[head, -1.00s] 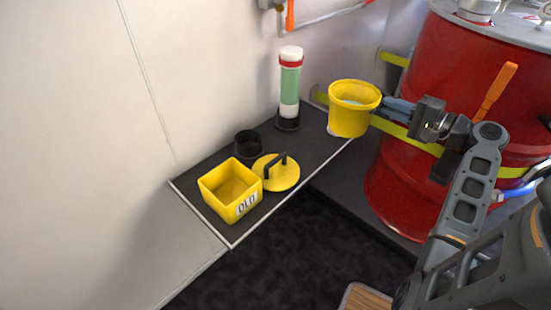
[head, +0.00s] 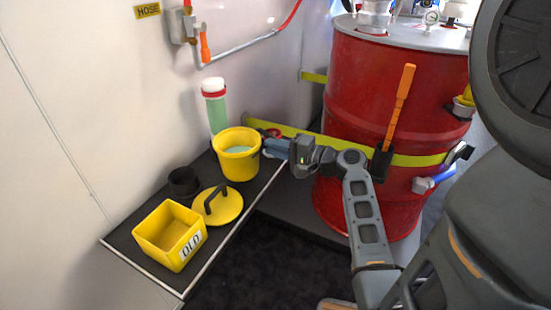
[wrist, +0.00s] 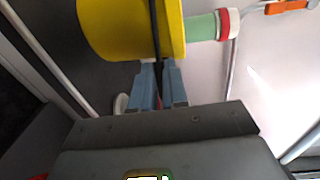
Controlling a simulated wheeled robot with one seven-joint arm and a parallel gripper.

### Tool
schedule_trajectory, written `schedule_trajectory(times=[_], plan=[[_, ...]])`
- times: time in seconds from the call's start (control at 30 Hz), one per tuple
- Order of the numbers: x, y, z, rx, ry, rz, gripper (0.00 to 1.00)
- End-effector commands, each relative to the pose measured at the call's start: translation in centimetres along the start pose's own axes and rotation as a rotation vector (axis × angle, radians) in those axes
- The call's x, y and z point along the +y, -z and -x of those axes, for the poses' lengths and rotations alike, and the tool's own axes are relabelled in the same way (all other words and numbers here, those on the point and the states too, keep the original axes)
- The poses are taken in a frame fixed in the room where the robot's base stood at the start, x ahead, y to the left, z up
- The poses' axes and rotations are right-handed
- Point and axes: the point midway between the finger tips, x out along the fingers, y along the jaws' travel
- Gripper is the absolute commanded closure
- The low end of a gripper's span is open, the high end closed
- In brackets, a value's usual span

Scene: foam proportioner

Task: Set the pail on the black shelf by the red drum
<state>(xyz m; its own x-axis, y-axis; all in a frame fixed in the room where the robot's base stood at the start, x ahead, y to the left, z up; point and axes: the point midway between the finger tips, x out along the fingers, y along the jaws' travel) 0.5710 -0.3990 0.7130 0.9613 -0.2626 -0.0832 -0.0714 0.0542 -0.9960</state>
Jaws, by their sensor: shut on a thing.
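The pail (head: 237,160) is a round yellow bucket with pale contents, upright over the far part of the black shelf (head: 155,259). I cannot tell whether its base touches the shelf. The red drum (head: 345,100) stands to the right of the shelf.
The shelf also holds a square yellow bin (head: 165,230) marked "OLD", a yellow lid (head: 226,210) with a black handle, a black cup (head: 183,182) and a green cylinder (head: 216,110), partly hidden by the pail. An orange-handled lever (head: 400,95) stands before the drum.

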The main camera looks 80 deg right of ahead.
Motion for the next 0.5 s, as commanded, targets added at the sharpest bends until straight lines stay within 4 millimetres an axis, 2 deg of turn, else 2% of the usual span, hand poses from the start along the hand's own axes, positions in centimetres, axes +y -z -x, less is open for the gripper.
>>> schedule_trajectory(times=[0.2, 0.43, 0.47, 0.5], plan=[[3.0, 0.2, -0.2, 0.001, 0.001, -0.003, 1.0], [3.2, 0.1, -0.2, 0.0, 0.002, 0.0, 1.0], [3.3, 0.1, -0.2, 0.0, -0.001, -0.001, 0.84], [3.3, 0.1, -0.2, 0.0, -0.001, -0.001, 0.81]])
